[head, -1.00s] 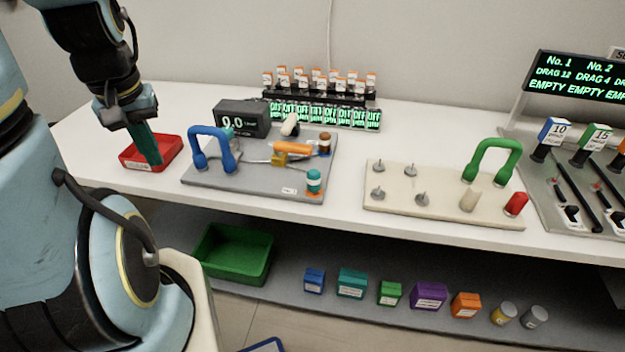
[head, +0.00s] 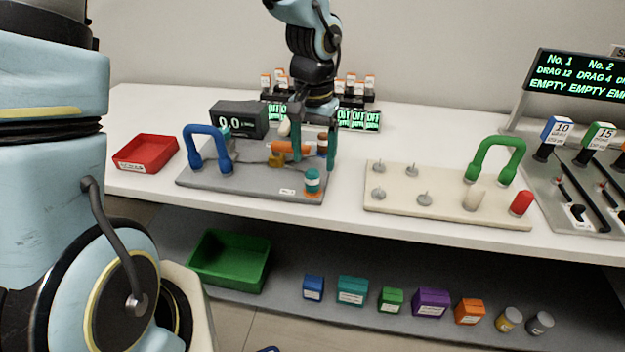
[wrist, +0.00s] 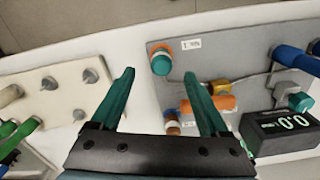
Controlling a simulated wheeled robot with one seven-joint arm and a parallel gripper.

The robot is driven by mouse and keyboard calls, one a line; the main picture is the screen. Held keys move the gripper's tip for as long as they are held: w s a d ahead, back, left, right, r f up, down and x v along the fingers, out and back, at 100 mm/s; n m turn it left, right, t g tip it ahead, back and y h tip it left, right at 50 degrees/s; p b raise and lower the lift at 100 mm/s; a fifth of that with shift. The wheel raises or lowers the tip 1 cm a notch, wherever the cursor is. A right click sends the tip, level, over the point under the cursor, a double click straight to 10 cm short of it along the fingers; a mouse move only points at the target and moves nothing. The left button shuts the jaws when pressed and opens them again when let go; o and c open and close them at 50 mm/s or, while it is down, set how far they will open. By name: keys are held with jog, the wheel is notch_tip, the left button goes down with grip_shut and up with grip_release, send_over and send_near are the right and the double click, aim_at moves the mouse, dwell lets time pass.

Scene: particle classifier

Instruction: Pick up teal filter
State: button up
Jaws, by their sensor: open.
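The teal filter (head: 312,181), a short teal cylinder with an orange base, stands at the front right corner of the grey board (head: 240,188). In the wrist view the teal filter (wrist: 161,63) shows between and just beyond the two fingertips. My gripper (head: 314,164) has long teal fingers pointing down, spread apart and empty, over the right part of the board. In the head view its fingertips appear just behind and above the filter. My gripper also shows in the wrist view (wrist: 159,76). I cannot tell the exact height of the fingertips above the board.
An orange cylinder (head: 290,148) and a blue handle (head: 207,150) are on the same board. A black display box (head: 239,119) stands behind it. A cream board (head: 440,210) with pegs and a green handle is to the right. A red tray (head: 146,153) is at left.

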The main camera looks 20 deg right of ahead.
aim_at(312, 171)
jog(key=shift+a+f+p, duration=0.2)
jog(key=shift+f+p, duration=0.25)
jog(key=shift+f, duration=2.45)
grip_shut()
